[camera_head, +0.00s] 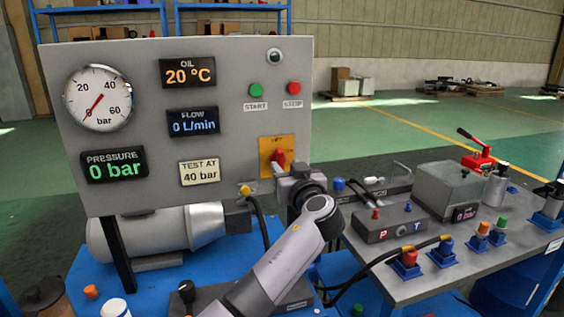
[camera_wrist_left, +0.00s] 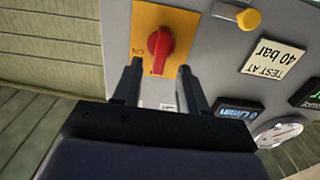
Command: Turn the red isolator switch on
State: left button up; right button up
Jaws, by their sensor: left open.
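The red isolator switch (camera_head: 278,158) is a rotary knob on a yellow plate (camera_head: 266,146) at the lower right of the grey panel. In the left wrist view the red knob (camera_wrist_left: 160,45) shows on its yellow plate (camera_wrist_left: 181,18), with the picture turned over and an "ON" mark left of the knob. My left gripper (camera_head: 290,170) is in front of the panel, just beside the switch, and partly covers the plate. In the left wrist view its open fingers (camera_wrist_left: 160,67) point at the knob, one to each side, with nothing held. Contact cannot be told. My right gripper is not in view.
The panel (camera_head: 220,65) carries a pressure gauge (camera_head: 98,97), displays, a green start button (camera_head: 256,89) and a red stop button (camera_head: 294,87). A yellow knob (camera_head: 245,190) sits left of the switch. A bench (camera_head: 410,288) with hoses and fittings stands to the right.

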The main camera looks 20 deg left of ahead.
aim_at(282, 162)
pick_arm(q)
jog(key=shift+x, duration=2.05)
grip_shut()
